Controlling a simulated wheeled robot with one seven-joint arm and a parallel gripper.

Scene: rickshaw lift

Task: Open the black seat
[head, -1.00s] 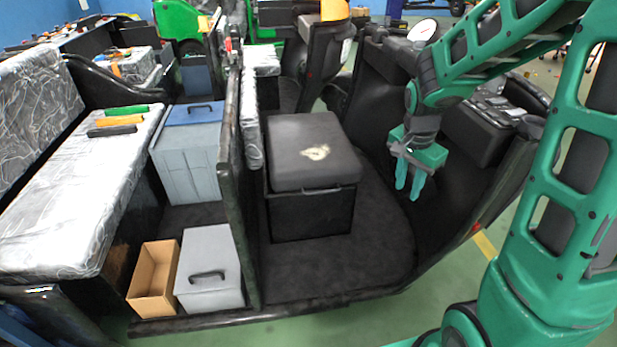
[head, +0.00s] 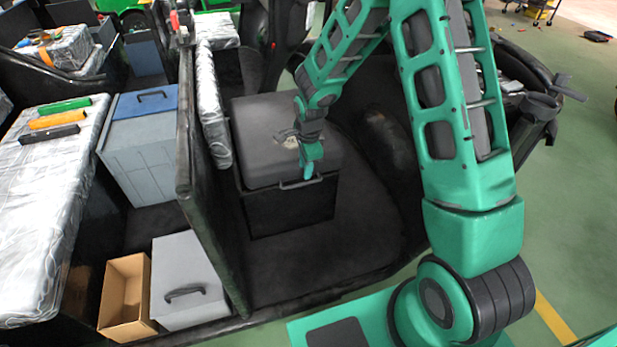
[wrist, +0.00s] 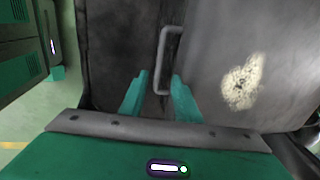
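The black seat (head: 262,118) is a box with a padded lid and a worn pale patch, standing on the dark vehicle floor. Its metal handle (head: 291,185) is on the front, just under the lid edge. My gripper (head: 308,172) is at the front edge of the seat, at the right part of the handle. In the wrist view, the fingers of my gripper (wrist: 158,98) are apart, with the handle (wrist: 163,55) ahead and between them. The lid (wrist: 215,50) fills the right of that view. I cannot tell whether the fingers touch the handle. The lid is down.
A black partition (head: 190,170) stands left of the seat. Beyond it are a grey box with a blue lid (head: 150,145), another grey box (head: 185,280) and an open cardboard box (head: 127,295). Dark floor (head: 320,245) is clear in front of the seat.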

